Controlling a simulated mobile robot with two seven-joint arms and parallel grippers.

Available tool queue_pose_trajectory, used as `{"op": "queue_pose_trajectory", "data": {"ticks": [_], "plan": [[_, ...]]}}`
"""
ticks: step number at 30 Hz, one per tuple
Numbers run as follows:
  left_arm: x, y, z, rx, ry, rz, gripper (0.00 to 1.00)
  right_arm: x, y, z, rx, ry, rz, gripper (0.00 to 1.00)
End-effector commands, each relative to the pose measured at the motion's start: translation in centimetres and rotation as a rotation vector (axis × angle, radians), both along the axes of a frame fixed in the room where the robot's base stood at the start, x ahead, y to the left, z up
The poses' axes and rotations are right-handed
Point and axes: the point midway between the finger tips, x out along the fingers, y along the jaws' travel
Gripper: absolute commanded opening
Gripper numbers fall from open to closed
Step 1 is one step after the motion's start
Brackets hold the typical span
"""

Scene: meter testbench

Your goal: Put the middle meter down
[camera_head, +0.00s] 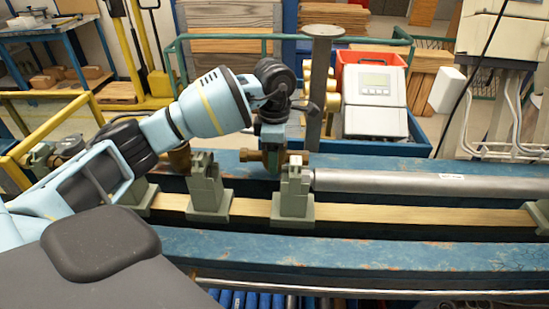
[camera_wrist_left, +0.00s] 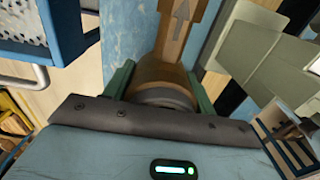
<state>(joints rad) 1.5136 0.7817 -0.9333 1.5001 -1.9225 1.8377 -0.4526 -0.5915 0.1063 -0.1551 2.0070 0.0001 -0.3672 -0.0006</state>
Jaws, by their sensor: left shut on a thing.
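My left gripper (camera_head: 272,150) comes down from above and is shut on the middle meter, a brass body. In the left wrist view the brass meter (camera_wrist_left: 181,30) with a raised arrow lies between the green fingers (camera_wrist_left: 163,90). The meter is near the upper edge of the blue bench, by two grey-green supports, a left one (camera_head: 207,190) and a right one (camera_head: 293,192). Whether it touches anything below is hidden. My right gripper is out of view.
A long grey pipe (camera_head: 410,182) runs to the right along the blue bench (camera_head: 330,245). Another brass part (camera_head: 179,158) sits left of my gripper, partly behind my arm. A metal post (camera_head: 320,85) stands just behind. A grey device with a display (camera_head: 376,100) stands beyond the bench.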

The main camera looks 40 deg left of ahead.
Motion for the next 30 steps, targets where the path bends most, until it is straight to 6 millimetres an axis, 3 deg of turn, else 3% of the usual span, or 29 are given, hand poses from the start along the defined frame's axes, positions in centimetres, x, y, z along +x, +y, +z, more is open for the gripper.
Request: {"op": "queue_pose_trajectory", "data": {"ticks": [4, 16, 17, 18, 21, 30], "plan": [[0.1, 0.0, -1.3, -0.002, -0.003, 0.0, 0.09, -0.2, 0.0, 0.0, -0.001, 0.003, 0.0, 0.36], [0.1, 0.0, -1.7, -0.001, -0.004, 0.0, 0.09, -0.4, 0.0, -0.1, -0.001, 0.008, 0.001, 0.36], [0.0, 0.0, -1.8, 0.0, -0.001, -0.001, 0.59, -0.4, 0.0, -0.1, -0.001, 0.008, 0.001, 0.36], [0.0, 0.0, -1.8, 0.0, -0.001, -0.001, 0.64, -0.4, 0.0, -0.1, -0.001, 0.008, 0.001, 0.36], [0.0, 0.0, -1.8, 0.0, -0.001, 0.0, 0.77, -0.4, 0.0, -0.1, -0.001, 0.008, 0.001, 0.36], [0.0, 0.0, -1.7, 0.0, -0.001, 0.0, 0.78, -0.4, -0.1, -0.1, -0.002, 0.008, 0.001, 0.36]]}}
